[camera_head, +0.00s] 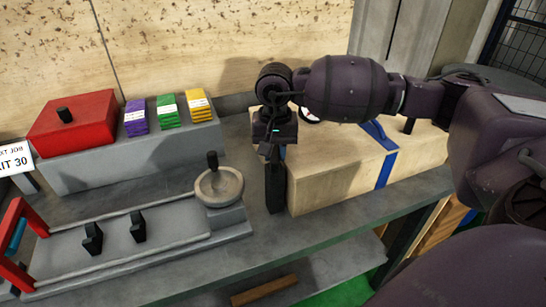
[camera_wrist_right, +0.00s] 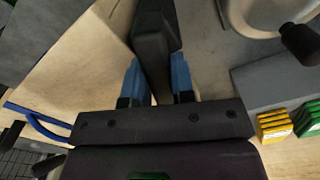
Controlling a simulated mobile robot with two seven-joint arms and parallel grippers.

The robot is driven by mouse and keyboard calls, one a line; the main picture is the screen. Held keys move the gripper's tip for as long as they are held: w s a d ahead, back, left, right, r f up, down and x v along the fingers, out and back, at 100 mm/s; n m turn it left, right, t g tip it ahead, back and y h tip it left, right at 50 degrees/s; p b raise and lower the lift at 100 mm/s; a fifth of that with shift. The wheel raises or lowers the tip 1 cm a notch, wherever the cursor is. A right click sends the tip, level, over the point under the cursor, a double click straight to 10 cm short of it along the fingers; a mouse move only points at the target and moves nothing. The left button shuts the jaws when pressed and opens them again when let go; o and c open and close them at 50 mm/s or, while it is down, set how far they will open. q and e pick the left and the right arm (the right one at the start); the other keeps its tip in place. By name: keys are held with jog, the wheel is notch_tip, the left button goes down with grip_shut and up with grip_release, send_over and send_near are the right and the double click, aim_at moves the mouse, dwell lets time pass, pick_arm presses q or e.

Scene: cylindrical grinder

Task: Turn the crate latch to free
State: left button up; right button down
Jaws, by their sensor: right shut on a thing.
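The pale wooden crate (camera_head: 340,183) lies on the grey bench, with a blue strap around it. A dark upright bar, which looks like the crate latch (camera_head: 275,188), stands at the crate's left end. My right gripper (camera_head: 272,155) comes down over that end from above. In the right wrist view, its blue-padded fingers (camera_wrist_right: 158,82) are shut on the dark latch bar (camera_wrist_right: 155,40), which runs away between them beside the crate (camera_wrist_right: 75,65). The latch's pivot is hidden. My left gripper is not in view.
A round handwheel (camera_head: 219,186) with a knob stands just left of the latch. A grey step behind it carries a red box (camera_head: 73,124) and purple, green and yellow stacks (camera_head: 168,110). A grey tray (camera_head: 115,235) lies at the front left. A wooden wall stands close behind.

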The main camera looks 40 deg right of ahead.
jog(key=shift+w+a+f+n+b, duration=0.1)
jog(key=shift+n+b, duration=0.3)
jog(key=shift+n, duration=0.2)
jog(key=shift+a+n+b, duration=0.1)
jog(key=shift+n+b, duration=0.3)
jog(key=shift+n, duration=0.2)
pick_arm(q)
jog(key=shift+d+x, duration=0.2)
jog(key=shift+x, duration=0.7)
pick_arm(e)
jog(key=shift+n, duration=0.3)
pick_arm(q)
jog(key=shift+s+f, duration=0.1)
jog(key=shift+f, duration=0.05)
pick_arm(e)
jog(key=shift+r, duration=0.2)
jog(key=c, duration=1)
grip_release()
jog(key=shift+o, duration=0.2)
notch_tip(320, 180, up, 10)
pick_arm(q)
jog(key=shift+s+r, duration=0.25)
pick_arm(e)
jog(key=shift+r, duration=0.4)
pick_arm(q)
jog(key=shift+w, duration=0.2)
